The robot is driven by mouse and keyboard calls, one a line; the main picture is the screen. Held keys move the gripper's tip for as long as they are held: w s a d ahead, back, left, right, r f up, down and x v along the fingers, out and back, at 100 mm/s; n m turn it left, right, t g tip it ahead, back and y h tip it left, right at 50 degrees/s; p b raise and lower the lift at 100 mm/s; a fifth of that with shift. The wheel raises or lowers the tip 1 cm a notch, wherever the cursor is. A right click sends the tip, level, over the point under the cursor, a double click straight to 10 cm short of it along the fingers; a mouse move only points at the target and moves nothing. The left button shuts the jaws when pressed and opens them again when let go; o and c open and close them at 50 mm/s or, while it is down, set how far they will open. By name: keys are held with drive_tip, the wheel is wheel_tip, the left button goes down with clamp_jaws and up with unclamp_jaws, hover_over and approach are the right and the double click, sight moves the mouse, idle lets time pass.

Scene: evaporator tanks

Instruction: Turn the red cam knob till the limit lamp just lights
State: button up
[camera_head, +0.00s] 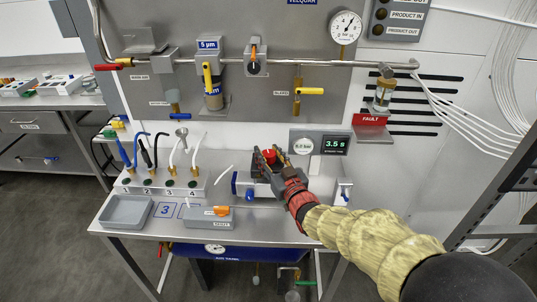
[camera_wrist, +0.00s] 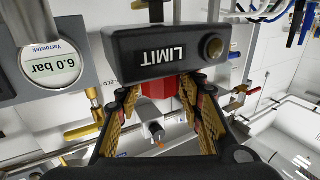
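The red cam knob (camera_head: 269,155) is on the metal unit at the middle of the bench. In the wrist view the red knob (camera_wrist: 158,88) shows below a dark box marked LIMIT, which hides part of it. The round limit lamp (camera_wrist: 213,47) on that box looks dull brown and unlit. My gripper (camera_head: 271,158) is at the knob. In the wrist view its padded fingers (camera_wrist: 160,95) stand apart, one on each side of the knob, with seemingly narrow gaps; contact is hard to tell.
A gauge (camera_wrist: 52,68) reading 6.0 bar is close to the left in the wrist view. A display (camera_head: 336,145) reads 3.5.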

drive_tip(key=c, duration=0.6)
drive_tip(key=shift+c, duration=0.4)
drive_tip(key=shift+w+d+r+n+g+y+p, duration=0.15)
drive_tip(key=shift+n+g+y, duration=0.2)
drive_tip(key=shift+y, duration=0.2)
drive_tip(key=shift+s+a+n+g+y+p, duration=0.15)
drive_tip(key=shift+n+g+y, duration=0.1)
drive_tip(key=shift+n+y, duration=0.25)
drive_tip(key=n+g+y+p, duration=0.2)
drive_tip(key=y, duration=0.1)
drive_tip(key=shift+w, duration=0.1)
drive_tip(key=shift+n+g+y+p, duration=0.45)
drive_tip(key=shift+n+g, duration=0.1)
drive_tip(key=shift+g, duration=0.05)
drive_tip(key=o, duration=1.1)
